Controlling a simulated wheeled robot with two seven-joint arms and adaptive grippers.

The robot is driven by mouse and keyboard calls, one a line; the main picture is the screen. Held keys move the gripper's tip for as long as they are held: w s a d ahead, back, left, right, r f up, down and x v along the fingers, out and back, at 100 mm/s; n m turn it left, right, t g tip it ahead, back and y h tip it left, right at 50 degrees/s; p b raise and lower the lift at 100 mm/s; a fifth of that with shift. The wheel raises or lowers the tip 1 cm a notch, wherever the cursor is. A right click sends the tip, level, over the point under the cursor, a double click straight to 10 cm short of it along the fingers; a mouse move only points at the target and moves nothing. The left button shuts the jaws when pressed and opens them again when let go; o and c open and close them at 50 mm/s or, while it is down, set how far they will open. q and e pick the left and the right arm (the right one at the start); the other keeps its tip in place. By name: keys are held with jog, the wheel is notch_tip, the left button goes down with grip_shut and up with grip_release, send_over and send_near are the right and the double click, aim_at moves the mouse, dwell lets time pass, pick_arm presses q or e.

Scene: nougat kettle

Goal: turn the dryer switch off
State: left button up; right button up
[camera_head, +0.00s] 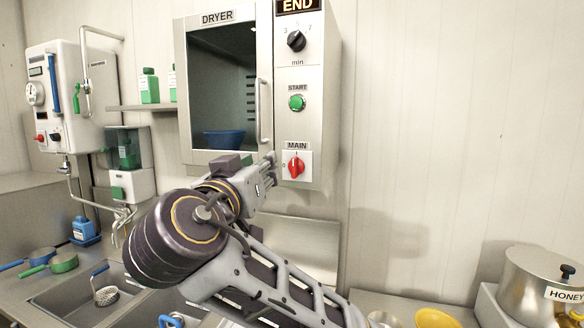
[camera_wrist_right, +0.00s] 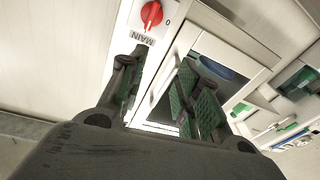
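The dryer (camera_head: 227,85) hangs on the back wall with its door closed. Its red MAIN switch (camera_head: 295,167) is on the lower control panel, with its handle roughly upright and a 0 mark to its left. The red switch also shows at the top of the right wrist view (camera_wrist_right: 151,14), with the 0 beside it. My right gripper (camera_head: 270,167) is just left of the switch, not touching it as far as I can see. In the right wrist view the two green-padded fingers (camera_wrist_right: 157,78) are apart with nothing between them. My left gripper is out of view.
Above the switch are a green START button (camera_head: 297,103), a black timer knob (camera_head: 296,41) and an END display (camera_head: 298,6). The door handle (camera_head: 260,110) stands out left of the panel. A honey pot (camera_head: 545,285) stands at lower right. Wall space right of the dryer is clear.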

aim_at(293, 167)
jog(key=d+f+m, duration=0.1)
jog(key=d+f+m+g+h, duration=0.1)
jog(key=shift+s+f+m+g, duration=0.1)
jog(key=shift+s+m+g, duration=0.1)
jog(key=shift+m+g, duration=0.15)
jog(key=shift+w+d, duration=0.1)
jog(key=p+x, duration=0.4)
jog(key=x, duration=0.7)
jog(key=shift+w+d, duration=0.1)
jog(key=shift+w, duration=0.05)
jog(key=shift+x, duration=1.05)
jog(key=shift+c, duration=0.3)
grip_shut()
